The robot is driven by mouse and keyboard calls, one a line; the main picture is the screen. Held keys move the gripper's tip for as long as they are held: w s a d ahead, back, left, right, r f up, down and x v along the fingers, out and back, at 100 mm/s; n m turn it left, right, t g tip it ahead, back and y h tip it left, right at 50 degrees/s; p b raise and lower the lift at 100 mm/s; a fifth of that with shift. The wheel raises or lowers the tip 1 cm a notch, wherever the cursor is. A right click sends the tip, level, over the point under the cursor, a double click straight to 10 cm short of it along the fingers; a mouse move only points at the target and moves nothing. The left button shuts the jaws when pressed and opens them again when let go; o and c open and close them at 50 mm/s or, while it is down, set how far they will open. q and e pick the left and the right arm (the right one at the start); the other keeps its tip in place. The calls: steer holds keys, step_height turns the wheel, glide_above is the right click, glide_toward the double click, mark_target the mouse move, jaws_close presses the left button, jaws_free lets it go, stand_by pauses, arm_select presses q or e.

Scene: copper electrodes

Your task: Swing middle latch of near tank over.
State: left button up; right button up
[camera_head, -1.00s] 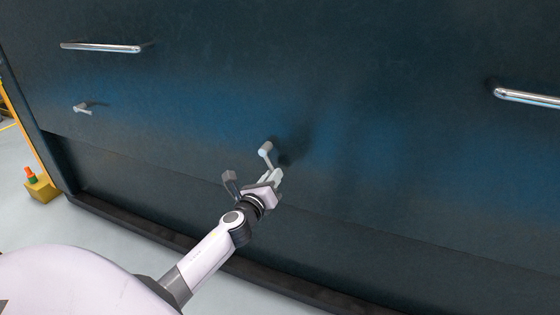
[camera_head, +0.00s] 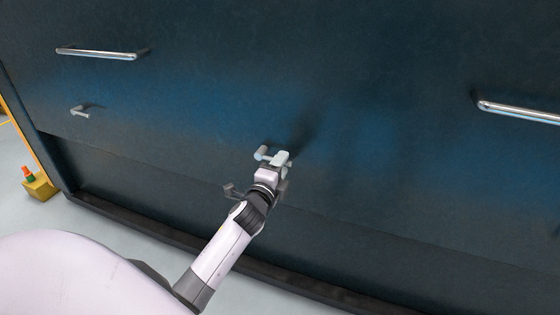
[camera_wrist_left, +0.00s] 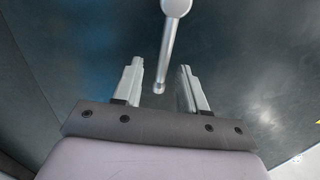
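The middle latch (camera_head: 260,153) is a small grey lever on the dark blue tank wall (camera_head: 390,170). In the head view my left gripper (camera_head: 277,158) is right at it and hides part of it. In the left wrist view the latch (camera_wrist_left: 169,45) shows as a silver bar with a round end at the top. The bar runs down into the gap between the two fingers of my left gripper (camera_wrist_left: 162,78). The fingers stand apart, with a visible gap on each side of the bar. My right gripper is not in view.
Another latch (camera_head: 80,111) is on the wall at left. Long chrome handles sit at upper left (camera_head: 97,54) and right (camera_head: 520,112).

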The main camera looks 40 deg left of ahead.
arm_select(q)
steer(key=p+v, duration=0.1)
steer(key=v, duration=0.5)
steer(key=shift+p, duration=0.35)
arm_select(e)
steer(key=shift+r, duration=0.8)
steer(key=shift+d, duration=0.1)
arm_select(q)
steer(key=v, duration=0.7)
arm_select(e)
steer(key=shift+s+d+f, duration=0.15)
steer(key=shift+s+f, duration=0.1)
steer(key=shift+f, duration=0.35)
arm_select(q)
steer(key=shift+s+d, duration=0.1)
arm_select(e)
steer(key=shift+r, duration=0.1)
